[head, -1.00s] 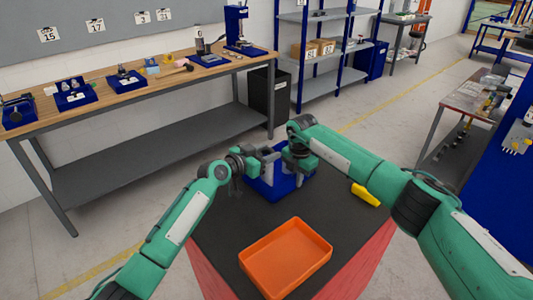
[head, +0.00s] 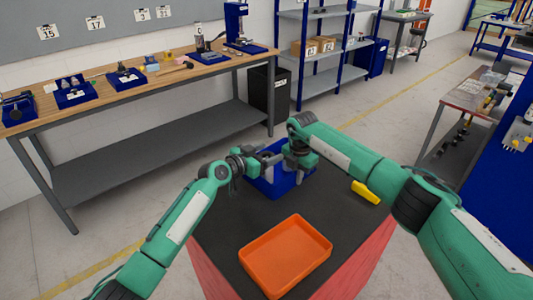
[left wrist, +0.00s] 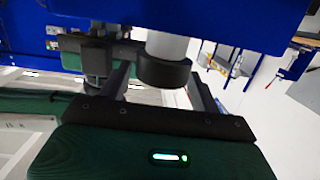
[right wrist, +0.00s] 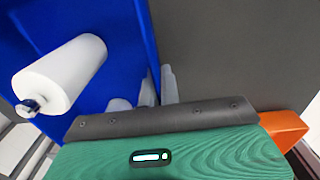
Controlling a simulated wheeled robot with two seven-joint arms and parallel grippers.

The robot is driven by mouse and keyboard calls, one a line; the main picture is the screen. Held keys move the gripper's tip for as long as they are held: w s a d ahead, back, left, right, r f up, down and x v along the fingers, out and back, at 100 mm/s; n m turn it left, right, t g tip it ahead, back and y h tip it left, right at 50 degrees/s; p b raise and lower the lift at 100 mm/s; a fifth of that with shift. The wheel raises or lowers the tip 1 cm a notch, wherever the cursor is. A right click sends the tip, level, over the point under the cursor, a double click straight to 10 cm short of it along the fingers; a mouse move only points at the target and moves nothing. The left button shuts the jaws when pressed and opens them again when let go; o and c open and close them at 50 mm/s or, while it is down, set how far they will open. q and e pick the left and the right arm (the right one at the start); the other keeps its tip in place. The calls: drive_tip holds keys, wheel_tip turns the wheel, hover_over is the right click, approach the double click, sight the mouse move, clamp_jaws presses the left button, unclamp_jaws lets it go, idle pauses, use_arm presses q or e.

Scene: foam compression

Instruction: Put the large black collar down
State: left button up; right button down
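The large black collar (left wrist: 164,75) sits around the end of a pale cylinder (left wrist: 166,46) in the left wrist view. My left gripper (left wrist: 160,80) has its two dark fingers spread wide, one on each side of the collar; I see no clear grip on it. In the head view my left gripper (head: 268,160) is over the blue tray (head: 268,188). My right gripper (head: 300,160) is close beside it. In the right wrist view its fingers (right wrist: 160,85) are close together with nothing visible between them. The arms hide the collar in the head view.
An orange tray (head: 285,270) stands at the front of the dark table (head: 215,238). A yellow object (head: 366,193) lies at the right. A workbench (head: 150,88) stands behind.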

use_arm(q)
drive_tip(key=shift+r, duration=0.1)
drive_tip(key=shift+r, duration=0.35)
drive_tip(key=shift+s+a+r, duration=0.15)
drive_tip(key=shift+a+r, duration=0.05)
drive_tip(key=shift+a, duration=0.05)
drive_tip(key=v, duration=1.1)
drive_tip(key=shift+s+a, duration=0.15)
drive_tip(key=shift+s, duration=0.05)
drive_tip(key=shift+o, duration=0.5)
